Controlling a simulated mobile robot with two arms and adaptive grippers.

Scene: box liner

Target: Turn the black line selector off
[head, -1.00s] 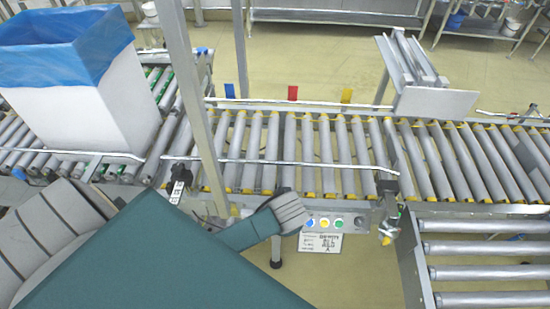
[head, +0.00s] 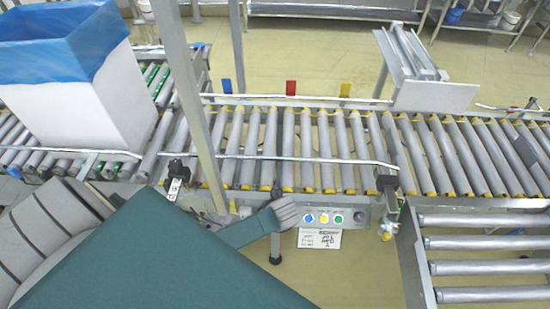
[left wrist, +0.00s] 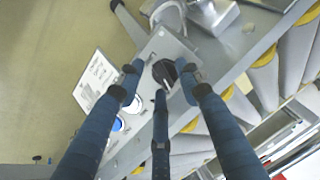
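The black line selector (left wrist: 164,72) is a round dark knob on the grey control panel (left wrist: 150,58) in the left wrist view. My left gripper (left wrist: 160,78) has its blue-sleeved fingers spread around the knob, with the right finger close to it; I cannot tell if any finger touches. In the head view my left gripper (head: 284,214) is at the left end of the panel and hides the selector. Blue (head: 309,218), yellow (head: 323,218) and green (head: 338,218) buttons show to its right. My right gripper is not in view.
The roller conveyor (head: 300,150) runs behind the panel, with a metal side rail (head: 300,159) above it. A metal post (head: 190,90) stands left of the gripper. A white box with a blue liner (head: 80,95) stands at the left. A paper label (head: 319,239) hangs below the panel.

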